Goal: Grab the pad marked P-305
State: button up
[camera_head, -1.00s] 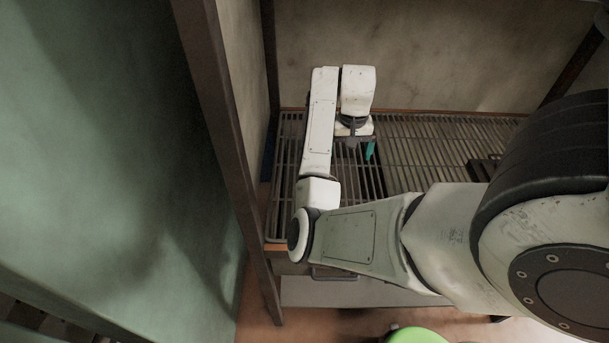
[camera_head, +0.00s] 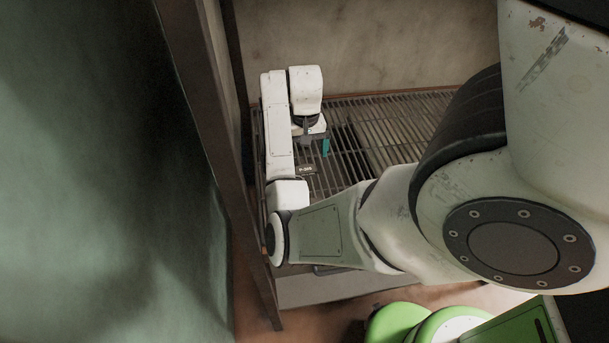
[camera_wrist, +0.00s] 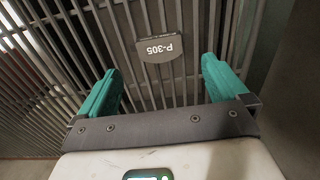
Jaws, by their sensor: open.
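The pad marked P-305 (camera_wrist: 160,48) is a small dark grey piece with a curved edge and white lettering, which reads upside down in the wrist view. It lies on the slatted rack, just beyond my fingertips and between their lines. In the head view the pad (camera_head: 307,170) shows as a small dark label beside my forearm, partly hidden. My gripper (camera_wrist: 160,70) has two teal fingers spread wide, with nothing between them. In the head view my gripper (camera_head: 316,146) hangs over the rack, with one teal finger visible.
The slatted metal rack (camera_head: 375,110) spreads under and right of my gripper, with a darker gap or item at its right. A brown wall (camera_head: 370,45) stands behind. A dark post (camera_head: 205,130) and a green wall (camera_head: 90,150) are at left. My arm hides the rack's right side.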

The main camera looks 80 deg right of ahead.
aim_at(305, 169)
jog(key=shift+a+f, duration=0.15)
jog(key=shift+f, duration=1.2)
jog(key=shift+a+f, duration=0.1)
jog(key=shift+f, duration=1.25)
jog(key=c, duration=0.8)
jog(key=shift+r, duration=0.1)
